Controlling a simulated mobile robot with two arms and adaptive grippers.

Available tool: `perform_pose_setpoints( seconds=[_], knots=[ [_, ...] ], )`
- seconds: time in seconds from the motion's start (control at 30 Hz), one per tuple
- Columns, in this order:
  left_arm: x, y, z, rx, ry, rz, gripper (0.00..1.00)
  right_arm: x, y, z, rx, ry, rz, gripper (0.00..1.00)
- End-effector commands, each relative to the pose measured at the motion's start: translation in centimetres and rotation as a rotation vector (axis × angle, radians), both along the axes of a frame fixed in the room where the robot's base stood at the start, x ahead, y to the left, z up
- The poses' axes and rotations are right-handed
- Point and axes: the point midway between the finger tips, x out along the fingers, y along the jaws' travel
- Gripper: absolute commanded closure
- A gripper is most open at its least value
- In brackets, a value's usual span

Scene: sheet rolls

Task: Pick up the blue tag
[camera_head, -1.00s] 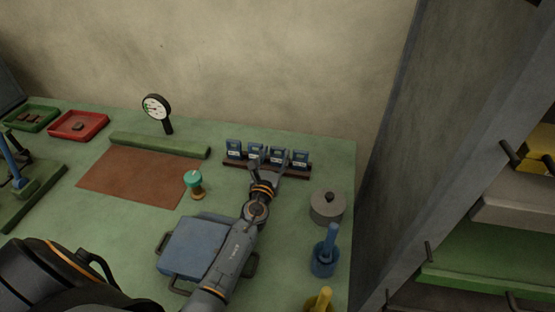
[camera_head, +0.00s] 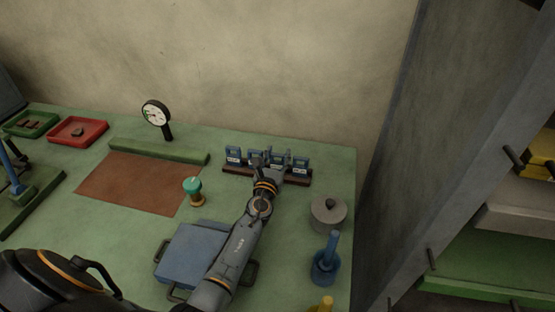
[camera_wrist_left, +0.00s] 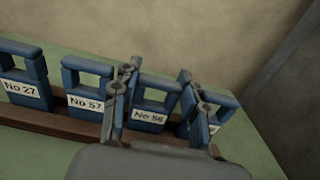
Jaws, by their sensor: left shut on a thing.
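Several blue tags with square openings and white number labels stand in a row in a dark red-brown rack (camera_head: 238,170) at the back right of the table. The rack also shows in the left wrist view (camera_wrist_left: 38,119). My left gripper (camera_head: 270,163) is over the third tag from the left (camera_head: 279,154). In the left wrist view my gripper's fingers (camera_wrist_left: 157,98) are shut on this blue tag (camera_wrist_left: 160,86), one on each side; its label looks like No 56. Tag No 57 (camera_wrist_left: 88,65) is just left, and the rightmost tag (camera_wrist_left: 219,98) is partly hidden behind a finger. My right gripper is out of view.
A grey lidded pot (camera_head: 327,212) and a blue cup with a handle (camera_head: 325,266) stand to the right. A blue tray (camera_head: 190,255) lies beside my forearm. A teal-topped stamp (camera_head: 193,190) and a dial gauge (camera_head: 156,113) stand left. The wall is close behind.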

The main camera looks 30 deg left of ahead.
Motion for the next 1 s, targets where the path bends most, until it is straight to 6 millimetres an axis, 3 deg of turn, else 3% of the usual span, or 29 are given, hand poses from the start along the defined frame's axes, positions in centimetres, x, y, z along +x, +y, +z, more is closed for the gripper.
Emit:
perform_pose_setpoints(
  seconds=[0.43, 0.87, 1.0],
  knots=[
    [0.0, 0.0, 3.9, 0.001, 0.0, 0.0, 0.85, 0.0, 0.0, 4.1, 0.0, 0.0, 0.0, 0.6],
    [-2.3, -4.0, 9.2, -0.002, 0.0, -0.001, 0.85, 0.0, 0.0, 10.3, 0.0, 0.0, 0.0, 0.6],
    [-3.7, -6.3, 10.5, -0.002, 0.001, -0.003, 0.85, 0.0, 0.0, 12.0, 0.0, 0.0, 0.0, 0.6]
  ],
)
